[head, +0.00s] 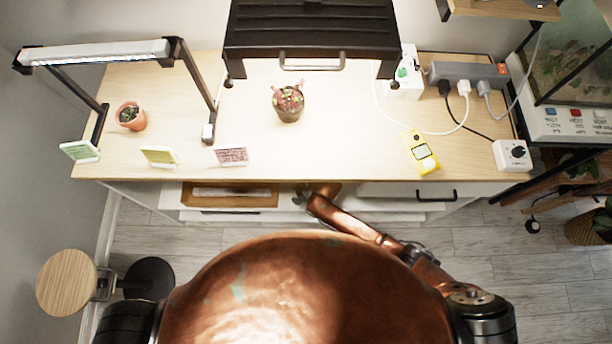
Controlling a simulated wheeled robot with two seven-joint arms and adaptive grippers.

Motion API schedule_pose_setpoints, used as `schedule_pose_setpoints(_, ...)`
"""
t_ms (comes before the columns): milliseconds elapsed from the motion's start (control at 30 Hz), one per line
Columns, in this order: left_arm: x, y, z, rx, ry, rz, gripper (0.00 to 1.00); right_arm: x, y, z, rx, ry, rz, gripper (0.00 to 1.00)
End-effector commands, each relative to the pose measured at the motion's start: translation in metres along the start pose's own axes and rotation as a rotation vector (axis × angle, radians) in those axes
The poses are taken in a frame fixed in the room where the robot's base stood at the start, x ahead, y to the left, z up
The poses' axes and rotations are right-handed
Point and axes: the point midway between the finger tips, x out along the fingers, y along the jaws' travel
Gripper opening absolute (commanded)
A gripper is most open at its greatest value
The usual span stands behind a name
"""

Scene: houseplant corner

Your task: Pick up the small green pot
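I cannot make out a small green pot in the head view. A small terracotta-coloured pot (131,117) with a green plant stands on the left part of the desk. A brown pot (289,112) with a reddish plant stands near the middle. My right arm comes in from the right and bends at the front of the desk. A small dark greenish shape beside that bend is too unclear to name. My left arm and gripper do not show.
The desk top (330,150) is bare around its middle. Three small cards stand along its left front, under a lamp frame (95,52). A black cabinet (310,30) overhangs the back. A yellow device (421,152), cables and a power strip (466,72) occupy the right. A round stool (67,282) stands lower left.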

Motion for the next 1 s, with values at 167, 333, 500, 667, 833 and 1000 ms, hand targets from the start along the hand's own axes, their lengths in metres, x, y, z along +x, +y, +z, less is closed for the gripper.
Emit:
schedule_pose_setpoints(167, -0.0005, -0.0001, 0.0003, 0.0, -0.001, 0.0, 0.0, -0.0002, -0.0002, -0.0007, -0.001, 0.001, 0.0, 0.83)
schedule_pose_setpoints(333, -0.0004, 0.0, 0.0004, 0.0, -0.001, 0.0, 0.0, -0.0002, -0.0003, -0.0008, -0.002, 0.0, 0.0, 0.74)
schedule_pose_setpoints(500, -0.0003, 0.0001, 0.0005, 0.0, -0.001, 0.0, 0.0, -0.0001, -0.0004, -0.0009, -0.002, 0.0, 0.0, 0.62)
schedule_pose_setpoints(667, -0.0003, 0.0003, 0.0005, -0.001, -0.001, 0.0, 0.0, -0.0001, -0.0003, -0.0008, -0.002, 0.0, 0.0, 0.51)
schedule_pose_setpoints(833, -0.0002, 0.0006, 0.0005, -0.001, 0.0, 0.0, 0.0, -0.0001, -0.0003, -0.0008, -0.002, 0.0, 0.0, 0.39)
schedule_pose_setpoints(1000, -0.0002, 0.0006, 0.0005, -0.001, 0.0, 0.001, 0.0, -0.0003, -0.0003, -0.0014, -0.002, 0.001, 0.0, 0.35)
